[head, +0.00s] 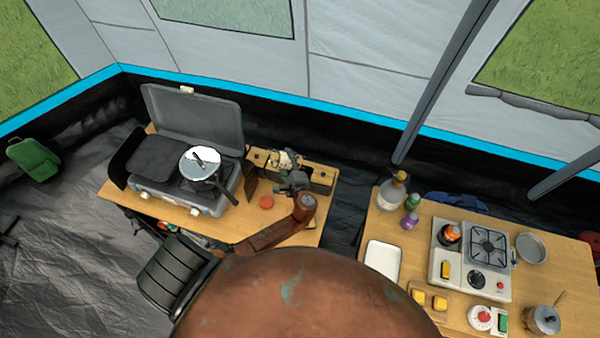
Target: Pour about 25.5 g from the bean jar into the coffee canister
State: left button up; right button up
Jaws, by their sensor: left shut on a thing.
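My left gripper (295,182) is at the far side of the left table, at the end of my brown arm. It is shut on a small pale, tan-looking jar (287,160), which looks like the bean jar. The jar is in front of or over a low wooden rack, and I cannot tell its tilt or its contents. I cannot pick out the coffee canister with certainty; the gripper and jar cover part of the rack. My right gripper is not in view.
The wooden rack (320,175) stands at the left table's back right. A camping stove (213,198) with its lid up and a pot (200,162) stand left. A round red thing (266,202) lies near the arm. The right table holds a white tray (383,262), bottles and a burner (487,244).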

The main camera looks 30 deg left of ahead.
pick_arm(q)
jog(key=shift+w+d+r+m, duration=0.35)
jog(key=shift+r+m, duration=0.1)
jog(key=shift+m, duration=0.25)
dwell(1.6)
